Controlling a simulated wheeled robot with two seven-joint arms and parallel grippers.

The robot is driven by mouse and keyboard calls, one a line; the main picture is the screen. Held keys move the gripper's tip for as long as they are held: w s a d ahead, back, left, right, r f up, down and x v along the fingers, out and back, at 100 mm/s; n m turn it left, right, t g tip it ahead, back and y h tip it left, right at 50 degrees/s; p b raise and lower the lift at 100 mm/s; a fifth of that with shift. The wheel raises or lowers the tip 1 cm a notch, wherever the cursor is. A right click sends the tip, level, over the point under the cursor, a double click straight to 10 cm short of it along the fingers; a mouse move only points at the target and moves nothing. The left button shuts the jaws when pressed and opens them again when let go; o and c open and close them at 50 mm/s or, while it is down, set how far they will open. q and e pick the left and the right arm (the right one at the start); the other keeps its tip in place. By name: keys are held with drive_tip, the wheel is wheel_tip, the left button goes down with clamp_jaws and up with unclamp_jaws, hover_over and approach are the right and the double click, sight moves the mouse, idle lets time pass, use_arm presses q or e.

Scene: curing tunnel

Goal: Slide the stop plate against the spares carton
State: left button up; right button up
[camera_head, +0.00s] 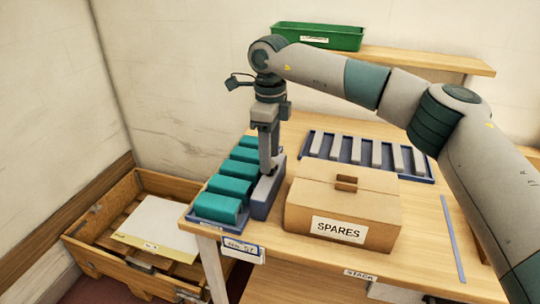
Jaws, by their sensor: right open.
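A blue-grey block (261,204), which looks like the stop plate, stands on the table between the row of teal blocks and the carton. The brown spares carton (304,203) with a white SPARES label stands just to its right; a narrow gap seems to lie between them. My right gripper (268,170) points down at the top of the plate. It is open, and its fingertips are low at the plate; I cannot tell whether they touch it. The gripper hides part of the plate's far end. My left gripper is not in view.
Several teal blocks (229,189) lie in a blue tray left of the plate. A blue rack (421,172) with several grey bars lies behind the carton. A green bin (330,38) sits on the shelf (430,60). A wooden crate (95,213) stands on the floor at left.

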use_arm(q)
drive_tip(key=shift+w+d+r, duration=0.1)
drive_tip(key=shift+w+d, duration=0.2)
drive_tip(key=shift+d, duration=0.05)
use_arm(e)
drive_tip(key=shift+f, duration=0.75)
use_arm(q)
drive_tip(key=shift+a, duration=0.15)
